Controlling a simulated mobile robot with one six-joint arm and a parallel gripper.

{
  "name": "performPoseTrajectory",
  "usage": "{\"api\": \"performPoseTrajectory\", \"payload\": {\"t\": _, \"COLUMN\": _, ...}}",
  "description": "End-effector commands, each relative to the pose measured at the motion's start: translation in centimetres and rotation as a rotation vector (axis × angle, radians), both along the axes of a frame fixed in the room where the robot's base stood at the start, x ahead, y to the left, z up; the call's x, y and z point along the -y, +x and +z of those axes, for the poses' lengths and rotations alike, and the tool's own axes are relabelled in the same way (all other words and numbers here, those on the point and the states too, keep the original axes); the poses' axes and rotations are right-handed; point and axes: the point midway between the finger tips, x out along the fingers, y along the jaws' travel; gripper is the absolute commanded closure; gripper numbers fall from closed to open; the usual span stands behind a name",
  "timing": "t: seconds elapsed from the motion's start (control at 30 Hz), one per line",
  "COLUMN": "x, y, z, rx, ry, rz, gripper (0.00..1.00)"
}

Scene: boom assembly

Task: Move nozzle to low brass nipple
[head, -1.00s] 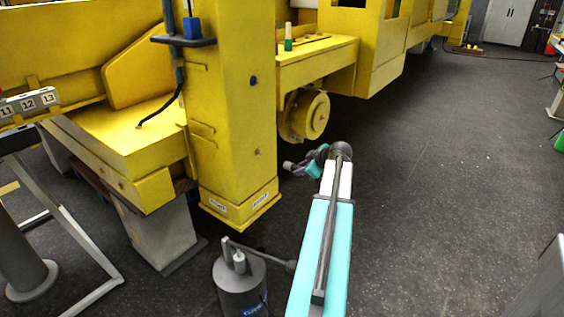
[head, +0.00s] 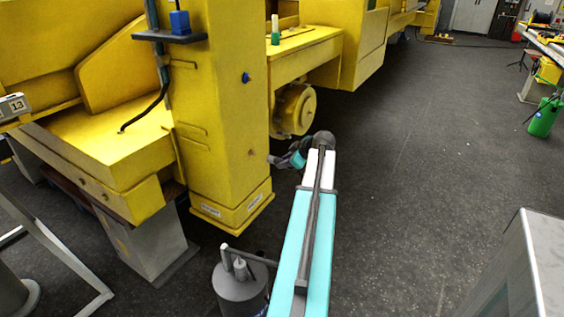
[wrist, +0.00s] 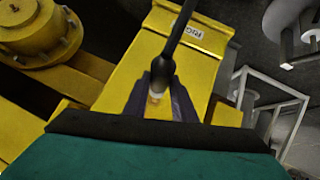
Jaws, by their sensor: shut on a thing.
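My gripper (wrist: 164,92) is shut on the nozzle (wrist: 162,70), a dark rounded piece with a dark rod or hose running up from it. A pale tip (wrist: 154,97) shows between the fingers. In the head view my gripper (head: 276,160) is small, close to the right side of the yellow column; the nozzle is too small to make out there. A tiny spot (head: 251,152) low on the column may be the low brass nipple, but I cannot tell. In the wrist view no nipple is clear.
The yellow column (head: 220,120) stands left of my arm, with a round yellow hub (head: 297,109) behind. A grey canister (head: 240,285) stands below it. A grey cabinet (head: 525,270) is at lower right. The dark floor (head: 420,160) between is clear.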

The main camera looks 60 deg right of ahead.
Motion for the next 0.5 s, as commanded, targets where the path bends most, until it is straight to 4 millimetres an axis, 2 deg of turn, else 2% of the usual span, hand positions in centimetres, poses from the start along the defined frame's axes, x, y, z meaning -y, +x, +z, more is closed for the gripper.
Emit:
{"api": "performPoseTrajectory", "payload": {"t": 0.27, "x": -0.1, "y": 0.3, "z": 0.1, "rx": 0.0, "ry": -0.001, "rz": 0.002, "gripper": 1.0}}
{"api": "performPoseTrajectory", "payload": {"t": 0.5, "x": -0.1, "y": 1.4, "z": 0.1, "rx": 0.0, "ry": -0.001, "rz": 0.004, "gripper": 1.0}}
